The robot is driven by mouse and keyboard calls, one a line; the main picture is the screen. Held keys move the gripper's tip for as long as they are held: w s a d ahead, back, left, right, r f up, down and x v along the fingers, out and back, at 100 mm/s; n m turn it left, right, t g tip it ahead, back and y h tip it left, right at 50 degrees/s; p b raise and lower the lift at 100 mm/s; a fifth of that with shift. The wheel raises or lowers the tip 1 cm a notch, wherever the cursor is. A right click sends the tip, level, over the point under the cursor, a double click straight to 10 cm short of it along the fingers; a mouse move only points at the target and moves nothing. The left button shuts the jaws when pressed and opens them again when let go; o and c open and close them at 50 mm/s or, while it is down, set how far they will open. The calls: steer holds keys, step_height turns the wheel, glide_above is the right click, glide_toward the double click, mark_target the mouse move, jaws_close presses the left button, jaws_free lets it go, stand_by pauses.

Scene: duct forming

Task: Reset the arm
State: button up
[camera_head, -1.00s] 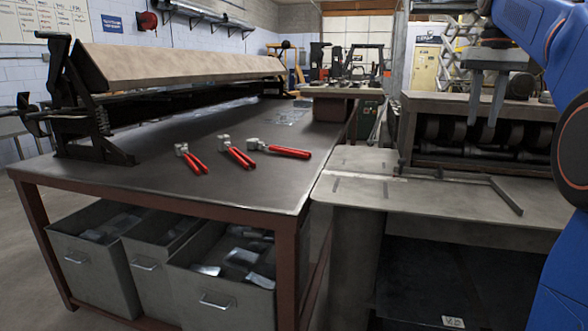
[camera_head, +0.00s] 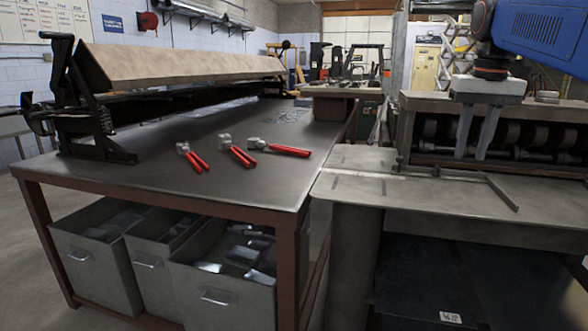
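My gripper (camera_head: 471,156) is at the upper right in the head view, at the end of my blue arm. Its two grey fingers point down with a gap between them, and nothing shows in the gap. The fingers appear in front of the roll machine (camera_head: 530,165); whether they touch it cannot be told. Three red-handled hand tools lie on the dark workbench (camera_head: 110,178): a left one (camera_head: 192,158), a middle one (camera_head: 236,152) and a right one (camera_head: 283,149). My gripper is well to the right of them.
A long sheet-metal brake (camera_head: 180,66) stands along the back of the workbench. Grey bins (camera_head: 222,296) with metal scraps sit underneath. A flat metal table (camera_head: 355,185) adjoins at the right, with a bar (camera_head: 503,194) near the roll machine. The workbench front is clear.

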steer(key=s+a+f+t, duration=0.1)
steer(key=s+a+f, duration=0.2)
steer(key=s+f, duration=0.4)
steer(key=s+a+f+n+t, duration=0.1)
steer(key=s+a+f, duration=0.2)
steer(key=s+f, duration=0.5)
steer(key=s+a+f+n+t, duration=0.1)
steer(key=s+a+f, duration=0.3)
steer(key=f, duration=1.2)
steer(key=shift+s, duration=1.8)
steer(key=shift+d, duration=0.1)
